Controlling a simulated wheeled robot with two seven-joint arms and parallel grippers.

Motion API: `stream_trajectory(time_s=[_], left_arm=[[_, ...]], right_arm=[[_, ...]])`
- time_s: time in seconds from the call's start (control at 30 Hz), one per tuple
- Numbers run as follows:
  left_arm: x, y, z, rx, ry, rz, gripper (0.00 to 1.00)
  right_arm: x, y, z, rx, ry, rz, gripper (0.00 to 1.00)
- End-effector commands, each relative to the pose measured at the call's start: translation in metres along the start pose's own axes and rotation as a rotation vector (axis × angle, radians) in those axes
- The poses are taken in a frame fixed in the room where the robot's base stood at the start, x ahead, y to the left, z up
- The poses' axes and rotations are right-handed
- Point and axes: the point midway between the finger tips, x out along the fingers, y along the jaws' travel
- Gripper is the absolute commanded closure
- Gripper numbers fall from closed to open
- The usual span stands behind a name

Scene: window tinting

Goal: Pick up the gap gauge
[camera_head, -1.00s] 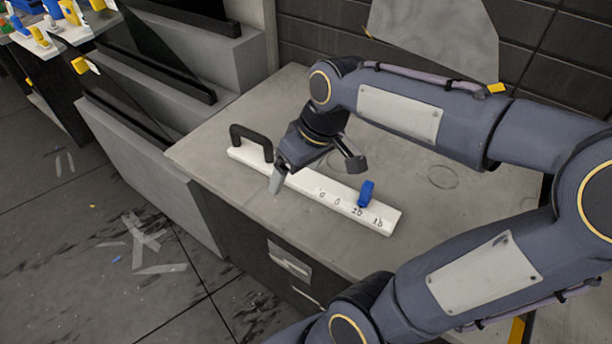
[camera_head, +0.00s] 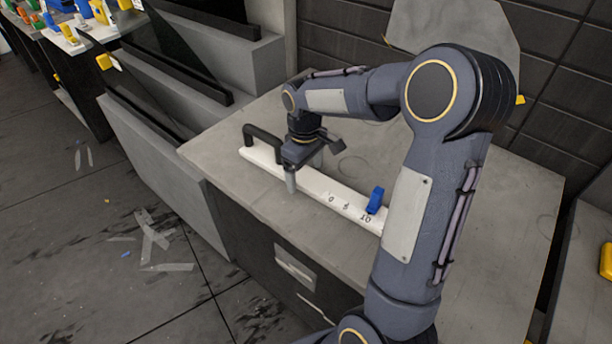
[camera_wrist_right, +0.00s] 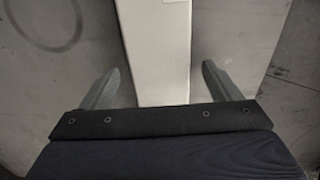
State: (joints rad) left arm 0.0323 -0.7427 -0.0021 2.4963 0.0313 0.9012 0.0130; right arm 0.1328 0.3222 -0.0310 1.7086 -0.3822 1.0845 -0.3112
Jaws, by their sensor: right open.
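The gap gauge (camera_head: 318,187) is a long white bar with a black handle at its far left end, printed numbers and a blue slider (camera_head: 375,201) near its right end. It lies on the grey cabinet top (camera_head: 235,205). My right gripper (camera_head: 305,172) is over the bar between the handle and the numbers. In the right wrist view, the white bar (camera_wrist_right: 160,50) runs between the two fingers of the open gripper (camera_wrist_right: 158,88), with a gap on each side. My arm hides the bar's right end. My left gripper is not in view.
Grey stepped blocks with black strips (camera_head: 225,65) stand left of the cabinet. A dark tiled wall (camera_head: 345,40) and a grey sheet (camera_head: 455,25) are behind. A table with colourful tools (camera_head: 75,20) is at the far upper left. The cabinet top behind the bar is mostly clear.

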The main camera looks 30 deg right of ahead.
Motion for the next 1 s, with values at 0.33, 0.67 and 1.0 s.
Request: stream_trajectory(time_s=[0.33, 0.67, 1.0], left_arm=[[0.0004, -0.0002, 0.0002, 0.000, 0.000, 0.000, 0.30], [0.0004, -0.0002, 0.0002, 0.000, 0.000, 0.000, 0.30], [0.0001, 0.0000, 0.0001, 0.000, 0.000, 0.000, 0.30]], right_arm=[[0.0074, -0.0003, 0.0001, 0.000, 0.001, 0.000, 0.19], [0.0071, -0.0003, 0.0001, 0.000, 0.001, 0.000, 0.62], [0.0056, -0.0001, -0.0006, 0.000, 0.004, 0.001, 0.93]])
